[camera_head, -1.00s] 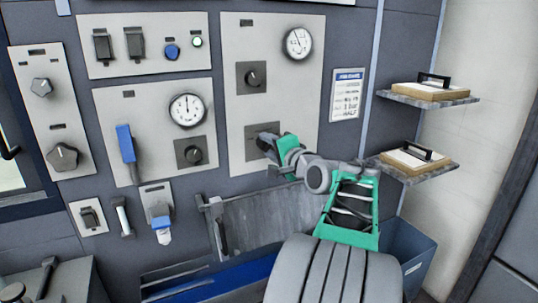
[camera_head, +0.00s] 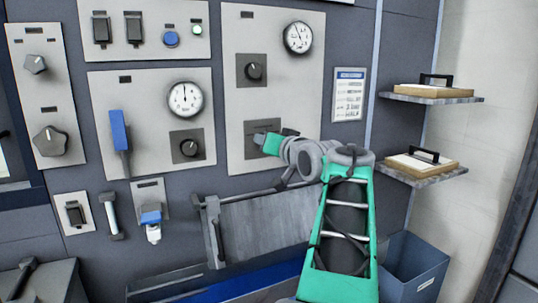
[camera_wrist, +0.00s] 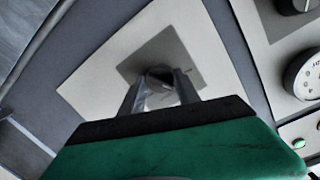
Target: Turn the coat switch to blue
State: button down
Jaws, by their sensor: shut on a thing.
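My gripper (camera_head: 258,139) is at the lower dark square plate (camera_head: 251,150) of the tall right panel in the head view. It is shut on a small dark rotary switch there, and its green body covers much of that plate. In the wrist view the switch (camera_wrist: 160,76) sits between the two fingers, with the dark plate (camera_wrist: 178,52) behind it. The label is too small to read, so I cannot tell that this is the coat switch. The switch's pointer and any blue mark are hidden or too blurred to read.
Another rotary knob (camera_head: 254,71) and a round gauge (camera_head: 298,38) are above on the same panel. A blue-handled lever (camera_head: 119,132) and a second gauge (camera_head: 185,99) are to the left. A metal flap (camera_head: 265,228) is below. Two shelves (camera_head: 430,97) stick out at the right.

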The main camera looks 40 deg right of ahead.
jog(key=shift+f+n+h+b, duration=0.15)
jog(key=shift+n+h+b, duration=0.25)
jog(key=shift+n+b, duration=2.6)
jog(key=c, duration=0.9)
grip_release()
jog(key=v, duration=0.7)
jog(key=shift+s+a, duration=0.2)
jog(key=shift+s, duration=0.15)
